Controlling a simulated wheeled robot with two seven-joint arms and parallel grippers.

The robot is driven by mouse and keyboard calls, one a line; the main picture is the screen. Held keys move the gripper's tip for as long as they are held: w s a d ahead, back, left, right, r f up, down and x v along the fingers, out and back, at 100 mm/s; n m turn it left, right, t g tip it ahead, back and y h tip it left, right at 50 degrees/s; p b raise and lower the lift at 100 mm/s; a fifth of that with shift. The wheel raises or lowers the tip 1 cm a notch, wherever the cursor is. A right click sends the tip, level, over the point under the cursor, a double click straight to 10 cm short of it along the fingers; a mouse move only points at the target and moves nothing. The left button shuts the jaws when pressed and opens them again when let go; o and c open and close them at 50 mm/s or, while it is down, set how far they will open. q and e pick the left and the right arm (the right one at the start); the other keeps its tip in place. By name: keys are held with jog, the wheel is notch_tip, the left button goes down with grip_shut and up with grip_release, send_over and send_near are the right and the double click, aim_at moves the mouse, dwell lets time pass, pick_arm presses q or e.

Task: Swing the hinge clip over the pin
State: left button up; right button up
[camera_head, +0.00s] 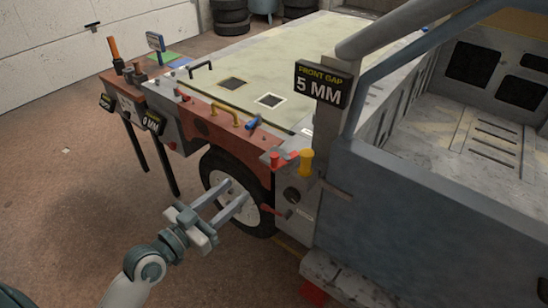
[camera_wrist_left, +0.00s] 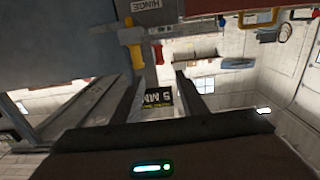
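A HINGE label (camera_wrist_left: 147,5) shows on a grey panel in the left wrist view. Near it are a yellow-handled part (camera_wrist_left: 133,40) and a red part (camera_wrist_left: 158,53). The head view shows a yellow-handled part (camera_head: 306,160), a red-topped part (camera_head: 276,160) and, lower on the grey post, a red lever (camera_head: 271,208). I cannot tell which is the hinge clip or which is the pin. My left gripper (camera_head: 232,195) is open and empty, in front of the wheel and left of the red lever; its spread fingers also show in the left wrist view (camera_wrist_left: 160,95). My right gripper is not in view.
A dark "FRONT GAP 5 MM" sign (camera_head: 322,85) stands above the post. The wheel (camera_head: 235,192) sits under the red-brown fender (camera_head: 228,138). Blue bodywork (camera_head: 420,220) fills the right side. Floor (camera_head: 85,200) is open at left.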

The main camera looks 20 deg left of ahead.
aim_at(272, 161)
pick_arm(q)
jog(key=p+x, duration=0.5)
jog(key=x, duration=1)
jog(key=shift+w+d+r, duration=0.1)
jog(key=shift+w+d, duration=0.05)
jog(key=shift+w, duration=0.15)
jog(key=shift+w+d+p, duration=0.2)
jog(key=shift+w+p, duration=0.15)
jog(key=shift+w, duration=0.2)
grip_shut()
